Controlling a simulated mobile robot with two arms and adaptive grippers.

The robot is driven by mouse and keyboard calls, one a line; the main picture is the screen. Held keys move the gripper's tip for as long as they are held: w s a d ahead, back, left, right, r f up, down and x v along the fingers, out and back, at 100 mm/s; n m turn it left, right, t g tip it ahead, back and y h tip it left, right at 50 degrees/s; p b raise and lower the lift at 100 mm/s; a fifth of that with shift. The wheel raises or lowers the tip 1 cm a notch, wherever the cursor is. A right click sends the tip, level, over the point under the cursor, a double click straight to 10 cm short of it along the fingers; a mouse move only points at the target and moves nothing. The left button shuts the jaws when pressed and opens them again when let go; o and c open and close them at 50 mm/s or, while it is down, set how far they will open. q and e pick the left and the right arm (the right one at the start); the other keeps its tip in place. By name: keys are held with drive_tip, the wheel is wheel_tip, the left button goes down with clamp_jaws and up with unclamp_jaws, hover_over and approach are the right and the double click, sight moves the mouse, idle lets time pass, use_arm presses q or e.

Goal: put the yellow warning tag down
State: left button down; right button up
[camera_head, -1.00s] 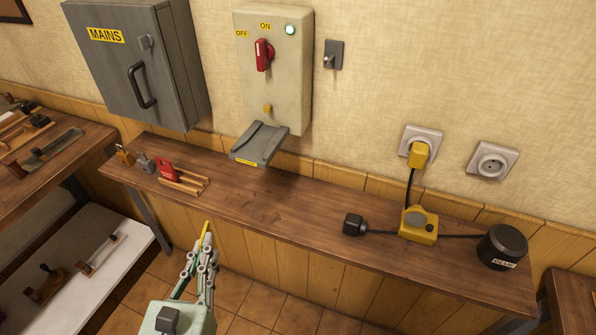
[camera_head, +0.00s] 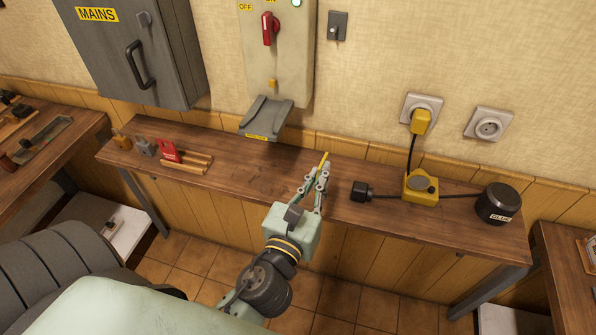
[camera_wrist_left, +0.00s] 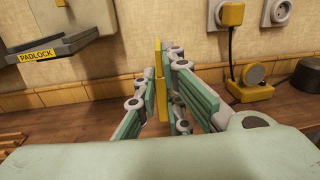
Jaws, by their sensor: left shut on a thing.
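The yellow warning tag (camera_head: 324,161) shows as a thin yellow strip, seen edge-on, between the fingertips of my left gripper (camera_head: 318,180) in the head view. In the left wrist view the tag (camera_wrist_left: 160,82) stands upright between the closed fingers of the left gripper (camera_wrist_left: 163,90). The left gripper is over the middle of the brown wooden shelf (camera_head: 250,182), left of the black plug. The tag looks held above the shelf; its exact height is hard to tell. The fingers hide part of the tag. My right gripper is not in view.
A red tag-like piece (camera_head: 168,151) stands by a wooden rack (camera_head: 188,163), beside padlocks (camera_head: 144,147) at the left. A black plug (camera_head: 361,191), yellow box (camera_head: 420,188) and black glue pot (camera_head: 497,204) sit right.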

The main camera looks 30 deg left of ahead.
use_arm(q)
drive_tip(key=w+r+n+y+p, duration=0.1)
drive_tip(key=w, duration=0.8)
drive_tip(key=shift+y, duration=0.4)
drive_tip(key=a+f, duration=0.2)
drive_tip(key=a, duration=0.1)
drive_tip(key=a+f, duration=0.2)
drive_tip(key=a, duration=0.2)
drive_tip(key=s+a+f+b, duration=0.1)
drive_tip(key=a+f, duration=0.1)
drive_tip(key=a, duration=0.1)
drive_tip(key=shift+a+f, duration=0.2)
drive_tip(key=shift+f, duration=0.15)
drive_tip(key=shift+a, duration=0.25)
drive_tip(key=shift+a+f, duration=0.1)
drive_tip(key=shift+f, duration=0.3)
drive_tip(key=shift+f+b, duration=1.05)
drive_tip(key=shift+f, duration=0.65)
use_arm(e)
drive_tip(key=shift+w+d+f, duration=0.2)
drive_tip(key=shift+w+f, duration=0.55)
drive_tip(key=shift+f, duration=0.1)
use_arm(q)
drive_tip(key=shift+f, duration=0.2)
drive_tip(key=c, duration=1.9)
unclamp_jaws()
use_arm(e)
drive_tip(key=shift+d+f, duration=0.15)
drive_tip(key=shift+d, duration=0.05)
